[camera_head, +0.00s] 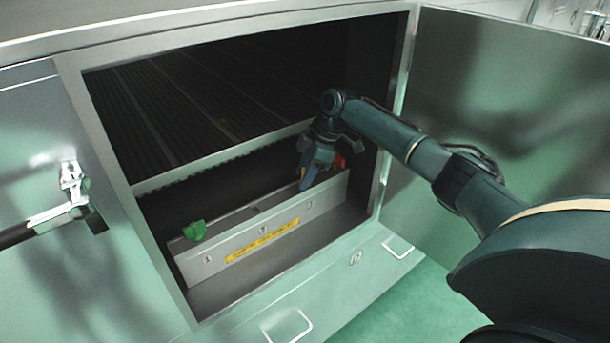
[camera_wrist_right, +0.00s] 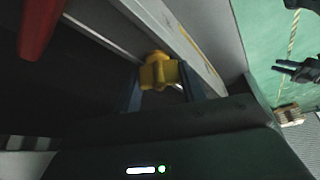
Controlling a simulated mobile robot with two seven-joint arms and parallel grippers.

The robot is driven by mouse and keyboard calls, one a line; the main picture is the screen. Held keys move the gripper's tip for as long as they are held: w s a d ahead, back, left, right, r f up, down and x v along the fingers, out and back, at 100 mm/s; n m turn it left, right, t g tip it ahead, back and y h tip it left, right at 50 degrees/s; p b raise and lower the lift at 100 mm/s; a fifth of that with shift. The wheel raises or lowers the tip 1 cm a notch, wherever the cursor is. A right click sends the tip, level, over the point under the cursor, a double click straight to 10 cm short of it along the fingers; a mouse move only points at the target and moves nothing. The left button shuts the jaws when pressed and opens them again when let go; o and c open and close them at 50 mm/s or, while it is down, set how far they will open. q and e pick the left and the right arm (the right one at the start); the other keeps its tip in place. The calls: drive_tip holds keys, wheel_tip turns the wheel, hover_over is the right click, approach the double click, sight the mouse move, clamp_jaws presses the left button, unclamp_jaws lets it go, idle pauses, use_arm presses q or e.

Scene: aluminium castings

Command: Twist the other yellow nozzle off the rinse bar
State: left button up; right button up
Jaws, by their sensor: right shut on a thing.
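My right gripper (camera_head: 308,178) reaches into the open cabinet, over the right part of a long grey box with numbered marks. In the right wrist view its two blue fingers (camera_wrist_right: 159,92) are shut on a yellow nozzle (camera_wrist_right: 158,73). The nozzle is close beside a pale grey wall, and I cannot tell whether it touches it. In the head view the nozzle is hidden by the gripper. I cannot clearly pick out the rinse bar. My left gripper is not clearly in view.
A green piece (camera_head: 194,230) sits at the left end of the grey box (camera_head: 218,261). A red part (camera_head: 338,161) is beside my right gripper. A ribbed shelf (camera_head: 200,110) lies above and behind. The open door (camera_head: 480,110) is to the right, near my arm.

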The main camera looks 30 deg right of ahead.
drive_tip(key=shift+n, duration=0.3)
drive_tip(key=shift+f+n+b, duration=0.1)
drive_tip(key=shift+n+b, duration=0.25)
drive_tip(key=shift+n, duration=0.05)
drive_tip(key=n+g+b, duration=0.2)
drive_tip(key=n, duration=0.2)
drive_tip(key=shift+b, duration=0.3)
drive_tip(key=shift+r+p, duration=0.85)
drive_tip(key=shift+r+p, duration=0.3)
drive_tip(key=shift+r, duration=0.15)
idle(0.4)
